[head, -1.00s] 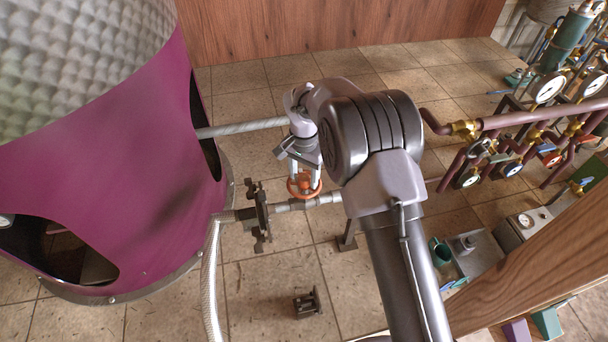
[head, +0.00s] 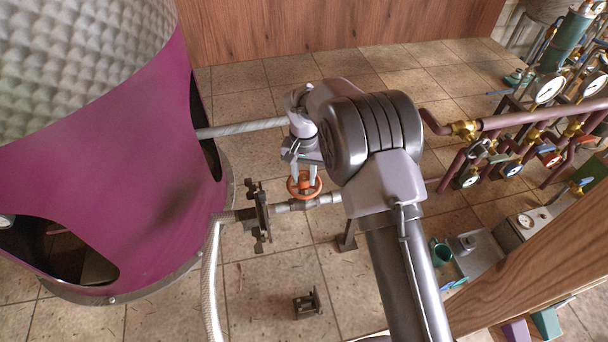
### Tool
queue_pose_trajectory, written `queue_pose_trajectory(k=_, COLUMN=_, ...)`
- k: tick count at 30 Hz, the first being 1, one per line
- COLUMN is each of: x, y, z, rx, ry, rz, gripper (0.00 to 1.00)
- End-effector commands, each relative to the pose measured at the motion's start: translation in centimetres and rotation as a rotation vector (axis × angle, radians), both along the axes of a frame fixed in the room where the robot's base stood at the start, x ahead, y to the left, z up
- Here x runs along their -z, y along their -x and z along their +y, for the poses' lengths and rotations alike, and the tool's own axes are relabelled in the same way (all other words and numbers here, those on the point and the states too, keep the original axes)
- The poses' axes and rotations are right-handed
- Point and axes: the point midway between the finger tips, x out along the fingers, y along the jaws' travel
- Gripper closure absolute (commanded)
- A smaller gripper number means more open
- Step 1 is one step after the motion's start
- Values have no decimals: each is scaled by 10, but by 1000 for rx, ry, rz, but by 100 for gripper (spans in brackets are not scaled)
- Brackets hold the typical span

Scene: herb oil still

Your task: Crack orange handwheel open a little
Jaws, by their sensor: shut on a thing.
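The orange handwheel (head: 304,185) sits on a grey horizontal pipe (head: 328,199) near the middle of the head view. My gripper (head: 304,178) points down at it from above. Its two pale fingers reach the wheel and are shut on it. The wheel's far side and hub are partly hidden by the fingers.
A large purple vessel (head: 110,190) stands at the left. A dark flanged fitting (head: 259,216) joins the pipe left of the wheel, with a braided hose (head: 210,280) below. Purple pipes with gauges (head: 548,88) are at the right. A small dark block (head: 307,304) lies on the tiled floor.

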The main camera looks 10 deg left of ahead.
Motion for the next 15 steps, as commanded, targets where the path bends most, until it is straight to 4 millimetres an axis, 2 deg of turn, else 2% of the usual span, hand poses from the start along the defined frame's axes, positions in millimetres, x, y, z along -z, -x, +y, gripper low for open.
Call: queue_pose_trajectory(k=15, x=-1, y=0, z=0, rx=-396, ry=0, rz=-1, gripper=100)
